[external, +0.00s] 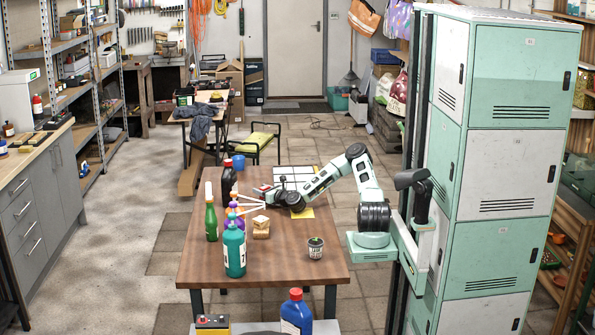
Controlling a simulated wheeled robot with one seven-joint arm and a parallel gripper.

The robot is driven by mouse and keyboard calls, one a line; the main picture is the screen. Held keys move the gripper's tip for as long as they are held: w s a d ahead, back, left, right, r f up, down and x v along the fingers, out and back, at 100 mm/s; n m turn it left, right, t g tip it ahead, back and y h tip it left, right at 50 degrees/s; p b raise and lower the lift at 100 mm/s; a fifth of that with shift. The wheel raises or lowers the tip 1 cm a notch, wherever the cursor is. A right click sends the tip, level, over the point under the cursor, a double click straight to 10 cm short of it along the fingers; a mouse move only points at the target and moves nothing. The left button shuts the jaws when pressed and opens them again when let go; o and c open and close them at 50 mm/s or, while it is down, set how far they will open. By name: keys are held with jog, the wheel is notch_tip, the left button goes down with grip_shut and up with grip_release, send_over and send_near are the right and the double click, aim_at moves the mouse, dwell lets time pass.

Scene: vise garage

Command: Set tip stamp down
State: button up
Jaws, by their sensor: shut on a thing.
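My arm reaches left over the wooden table (204,262), and my gripper (276,198) is low over its far middle part. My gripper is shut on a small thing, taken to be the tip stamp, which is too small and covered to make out. I cannot tell whether it touches the table.
A small can (315,248) stands at front right. The table's front middle is clear. Green lockers (505,130) stand at right.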

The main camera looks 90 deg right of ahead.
jog(key=shift+f, duration=0.2)
jog(key=o, duration=1)
jog(key=shift+r, duration=0.25)
jog(key=v, duration=1.2)
